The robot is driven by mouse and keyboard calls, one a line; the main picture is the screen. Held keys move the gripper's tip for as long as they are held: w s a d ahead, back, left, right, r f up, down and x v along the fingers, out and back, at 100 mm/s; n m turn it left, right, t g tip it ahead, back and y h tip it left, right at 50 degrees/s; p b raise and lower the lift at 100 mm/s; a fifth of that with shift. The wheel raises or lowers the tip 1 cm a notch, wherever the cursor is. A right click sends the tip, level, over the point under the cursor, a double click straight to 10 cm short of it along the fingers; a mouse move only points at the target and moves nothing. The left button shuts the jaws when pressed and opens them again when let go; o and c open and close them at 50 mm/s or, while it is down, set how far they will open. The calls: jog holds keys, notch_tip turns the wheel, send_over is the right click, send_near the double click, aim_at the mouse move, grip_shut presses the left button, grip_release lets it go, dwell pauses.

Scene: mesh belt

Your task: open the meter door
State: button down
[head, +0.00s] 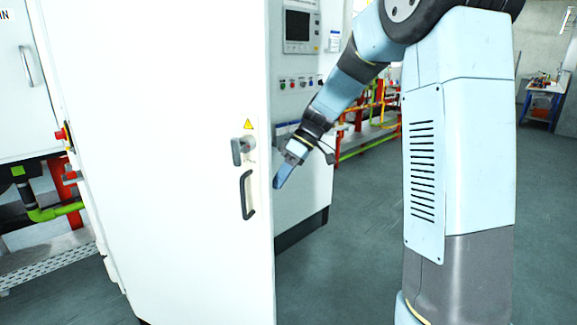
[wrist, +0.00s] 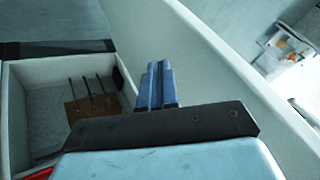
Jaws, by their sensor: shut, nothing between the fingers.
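A tall white door (head: 165,150) fills the left-middle of the head view. Near its right edge it has a grey lever latch (head: 242,149), with a black pull handle (head: 247,195) below. My gripper (head: 281,181) is at that right edge, pointing down, at about the height between latch and pull handle. Its blue fingers are shut together and empty in the wrist view (wrist: 159,76). There, a white panel edge (wrist: 215,55) runs diagonally just right of the fingers. Whether they touch it, I cannot tell.
A white control panel (head: 291,98) with a screen and buttons stands behind the door's right edge. The wrist view shows a white-walled compartment (wrist: 28,70) with dark rods on the left. Red and green railings (head: 362,145) stand farther back. Grey floor (head: 345,250) is clear.

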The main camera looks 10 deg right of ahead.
jog(key=shift+s+a+f, duration=0.2)
jog(key=shift+s+a, duration=0.5)
jog(key=shift+s, duration=0.2)
jog(key=shift+s+a+f, duration=0.2)
jog(key=shift+s+a, duration=0.5)
jog(key=shift+s, duration=0.15)
